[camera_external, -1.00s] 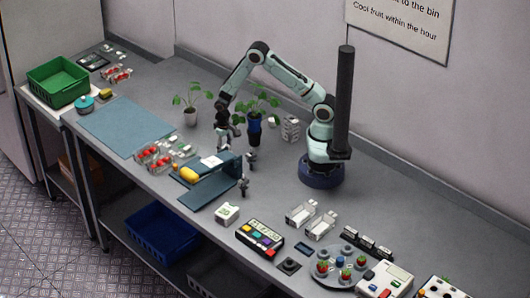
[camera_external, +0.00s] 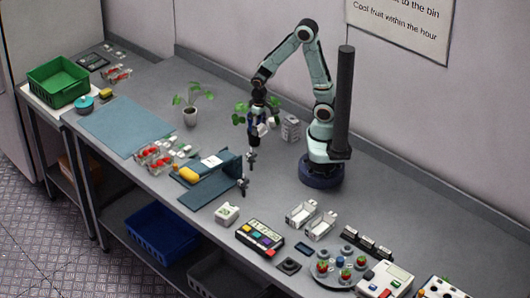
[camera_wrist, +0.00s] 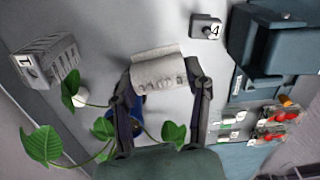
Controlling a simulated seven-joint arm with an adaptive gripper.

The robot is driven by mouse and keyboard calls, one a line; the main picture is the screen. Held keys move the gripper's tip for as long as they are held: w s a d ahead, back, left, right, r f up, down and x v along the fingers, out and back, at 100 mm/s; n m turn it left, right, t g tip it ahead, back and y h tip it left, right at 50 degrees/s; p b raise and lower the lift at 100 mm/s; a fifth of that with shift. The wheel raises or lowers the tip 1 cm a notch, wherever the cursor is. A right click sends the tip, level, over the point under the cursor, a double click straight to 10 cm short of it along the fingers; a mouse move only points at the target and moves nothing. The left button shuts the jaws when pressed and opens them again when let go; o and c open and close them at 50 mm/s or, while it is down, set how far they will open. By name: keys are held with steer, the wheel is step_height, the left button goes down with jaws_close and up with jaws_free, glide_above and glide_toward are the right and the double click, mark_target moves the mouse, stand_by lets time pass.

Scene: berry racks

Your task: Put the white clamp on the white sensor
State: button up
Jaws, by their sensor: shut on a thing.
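My gripper (camera_external: 263,128) is beside the potted plant, above the bench. In the wrist view its fingers (camera_wrist: 160,88) are shut on a whitish piece with a ridged lower edge. It looks like the white clamp (camera_wrist: 158,66), though its shape is partly hidden by the fingers. In the external view the piece is a small white patch at the gripper. I cannot tell for sure which thing is the white sensor. A small white box (camera_external: 227,212) with a green mark stands on the bench in front of the blue-grey stand.
A striped block marked 1 (camera_wrist: 48,62) and a dark piece marked 4 (camera_wrist: 206,27) are nearby. The blue-grey stand (camera_external: 210,190) and berry punnets (camera_external: 155,158) lie left.

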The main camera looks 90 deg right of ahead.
steer(key=shift+s+a+n, duration=0.1)
steer(key=shift+s+n, duration=0.15)
steer(key=shift+n, duration=0.25)
steer(key=shift+r+n, duration=0.15)
steer(key=shift+n, duration=0.25)
steer(key=a+r+n, duration=0.2)
steer(key=a+n, duration=0.5)
steer(key=a, duration=0.4)
steer(key=a+r+n, duration=0.2)
steer(key=a+n, duration=0.5)
steer(key=a, duration=0.4)
glide_above(227, 210)
steer(key=shift+n, duration=0.3)
steer(key=f, duration=0.8)
steer(key=shift+s+d+f, duration=0.25)
steer(key=shift+s, duration=0.15)
steer(key=shift+w+a+f, duration=0.1)
steer(key=shift+w+f, duration=0.1)
steer(key=shift+f, duration=0.05)
steer(key=shift+w+a+f, duration=0.1)
steer(key=shift+w+f, duration=0.05)
steer(key=shift+f, duration=0.8)
steer(key=shift+w+a+f, duration=0.1)
steer(key=shift+w+f, duration=0.05)
steer(key=shift+f, duration=0.8)
steer(key=shift+f, duration=0.1)
